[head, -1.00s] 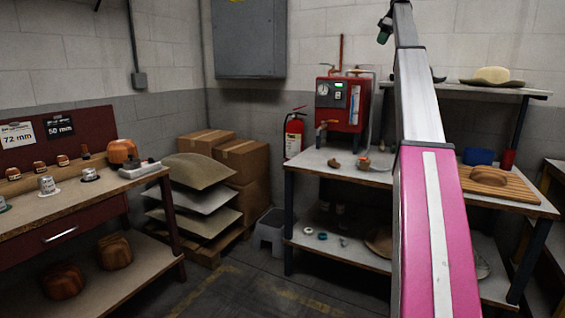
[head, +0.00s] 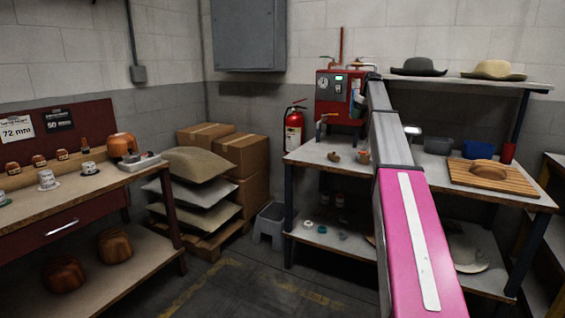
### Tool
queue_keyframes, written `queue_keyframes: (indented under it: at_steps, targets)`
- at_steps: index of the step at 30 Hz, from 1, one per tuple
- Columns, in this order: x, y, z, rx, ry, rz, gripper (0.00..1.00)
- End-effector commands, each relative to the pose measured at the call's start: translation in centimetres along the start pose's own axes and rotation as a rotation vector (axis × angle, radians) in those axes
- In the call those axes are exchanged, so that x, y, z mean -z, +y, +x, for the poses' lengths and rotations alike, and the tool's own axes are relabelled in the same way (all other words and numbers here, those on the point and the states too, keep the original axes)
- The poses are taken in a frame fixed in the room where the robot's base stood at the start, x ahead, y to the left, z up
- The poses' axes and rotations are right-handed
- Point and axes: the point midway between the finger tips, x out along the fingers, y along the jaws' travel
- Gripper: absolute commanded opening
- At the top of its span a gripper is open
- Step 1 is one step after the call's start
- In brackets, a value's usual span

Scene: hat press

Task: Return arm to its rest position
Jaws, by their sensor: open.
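My pink and grey arm rises from the bottom edge, right of centre, in the head view. It reaches away from me towards the work table (head: 342,172), and its far end shows in front of the right edge of the red machine (head: 332,97). My gripper's fingers cannot be made out; they are not in view. The arm covers part of the table and its lower shelf.
A wooden board with a round wooden piece (head: 490,173) lies on the table's right side. A grey hat (head: 418,67) and a cream hat (head: 493,70) sit on the upper shelf. A workbench (head: 95,195) stands at left. Floor (head: 235,285) between them is clear.

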Motion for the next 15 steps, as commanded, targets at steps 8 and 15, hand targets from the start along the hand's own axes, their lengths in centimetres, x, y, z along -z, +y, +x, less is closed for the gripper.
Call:
queue_keyframes:
  at_steps: [8, 15]
  targets:
    - [-7.9, -8.0, 16.0, -0.02, -0.057, 0.171, 0.45]
    - [-15.5, -15.7, 27.3, -0.054, -0.105, 0.316, 0.45]
